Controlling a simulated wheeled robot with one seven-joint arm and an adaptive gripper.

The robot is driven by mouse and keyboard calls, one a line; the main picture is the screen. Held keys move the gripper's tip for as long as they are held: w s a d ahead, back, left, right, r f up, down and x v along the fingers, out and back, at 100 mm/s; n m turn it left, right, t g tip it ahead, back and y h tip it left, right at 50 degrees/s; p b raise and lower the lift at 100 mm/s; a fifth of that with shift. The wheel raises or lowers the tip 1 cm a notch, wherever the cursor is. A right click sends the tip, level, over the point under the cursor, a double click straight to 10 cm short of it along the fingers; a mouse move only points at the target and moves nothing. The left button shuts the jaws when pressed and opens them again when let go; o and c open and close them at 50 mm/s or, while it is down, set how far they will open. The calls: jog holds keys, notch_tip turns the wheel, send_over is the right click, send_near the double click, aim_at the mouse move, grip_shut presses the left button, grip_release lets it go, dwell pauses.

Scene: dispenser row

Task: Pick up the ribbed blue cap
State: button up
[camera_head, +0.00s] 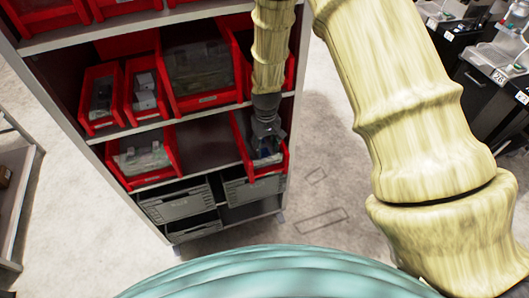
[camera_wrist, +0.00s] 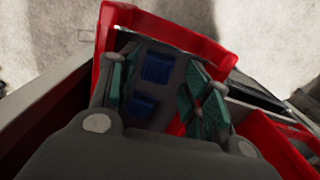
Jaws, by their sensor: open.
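Two small blue pieces lie in a red bin (camera_wrist: 183,28) in the wrist view. The farther blue piece (camera_wrist: 157,68) looks larger and faintly ribbed. The nearer blue piece (camera_wrist: 143,106) is smaller and darker. I cannot tell for certain which is the ribbed blue cap. My gripper (camera_wrist: 160,90) is open, its greenish finger pads to the left and right of both pieces, nothing gripped. In the head view my gripper (camera_head: 265,146) reaches down into the red bin (camera_head: 270,169) on the lower shelf, where the pieces are too small to tell apart.
The shelf rack (camera_head: 110,146) holds other red bins, including one with a pale packet (camera_head: 142,157) to the left. Grey crates (camera_head: 180,206) sit below. The bin's walls stand close around my fingers. Another red bin (camera_wrist: 270,140) is at the right in the wrist view.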

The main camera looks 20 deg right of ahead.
aim_at(266, 154)
jog(key=shift+f+p, duration=0.55)
jog(key=shift+f, duration=1.5)
jog(key=shift+c, duration=0.4)
jog(key=c, duration=0.5)
